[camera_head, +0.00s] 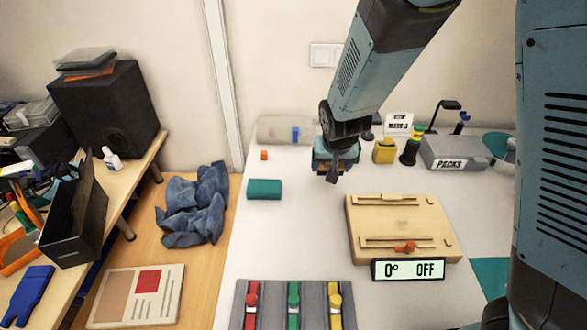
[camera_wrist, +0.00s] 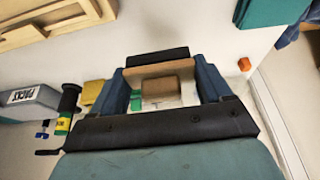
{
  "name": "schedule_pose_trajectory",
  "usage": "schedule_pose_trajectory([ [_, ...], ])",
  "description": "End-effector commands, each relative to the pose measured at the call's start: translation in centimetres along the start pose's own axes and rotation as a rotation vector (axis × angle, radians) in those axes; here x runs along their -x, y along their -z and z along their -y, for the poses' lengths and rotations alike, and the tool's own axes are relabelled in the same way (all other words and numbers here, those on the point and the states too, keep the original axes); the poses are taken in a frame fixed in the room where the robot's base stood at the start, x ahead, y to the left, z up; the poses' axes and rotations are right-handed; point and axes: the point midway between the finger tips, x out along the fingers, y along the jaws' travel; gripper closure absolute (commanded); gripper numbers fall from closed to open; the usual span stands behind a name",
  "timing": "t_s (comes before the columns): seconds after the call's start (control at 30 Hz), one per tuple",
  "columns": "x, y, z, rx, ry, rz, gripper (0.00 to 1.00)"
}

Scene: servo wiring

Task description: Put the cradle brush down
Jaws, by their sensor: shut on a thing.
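My gripper (camera_head: 335,158) hangs above the back part of the white table, left of the wooden board. In the wrist view my gripper (camera_wrist: 160,88) is shut on the cradle brush (camera_wrist: 160,68), which shows as a tan wooden piece with a dark strip along its far edge. The brush spans between the two blue fingers. In the camera_head view the brush is mostly hidden by the gripper, with a dark part hanging below it. I cannot tell whether it touches the table.
A teal block (camera_head: 264,189) lies to the left. A wooden board (camera_head: 400,222) with a display (camera_head: 408,270) reading "0° OFF" stands at the right. A grey tray (camera_head: 270,310) with coloured parts is in front. A PACKS bin (camera_head: 450,152) stands at the back right. Bare table lies between the teal block and board.

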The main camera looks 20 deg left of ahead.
Motion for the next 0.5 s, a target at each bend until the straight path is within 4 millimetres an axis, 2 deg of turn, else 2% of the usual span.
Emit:
schedule_pose_trajectory([
  [0.07, -1.2, 0.9, 0.9, -0.002, -0.002, 0.001, 0.5],
  [0.3, -5.3, 1.5, 2.9, -0.001, -0.002, 0.003, 0.5],
  [0.5, -7.2, 1.8, 3.9, 0.001, 0.001, 0.001, 0.5],
])
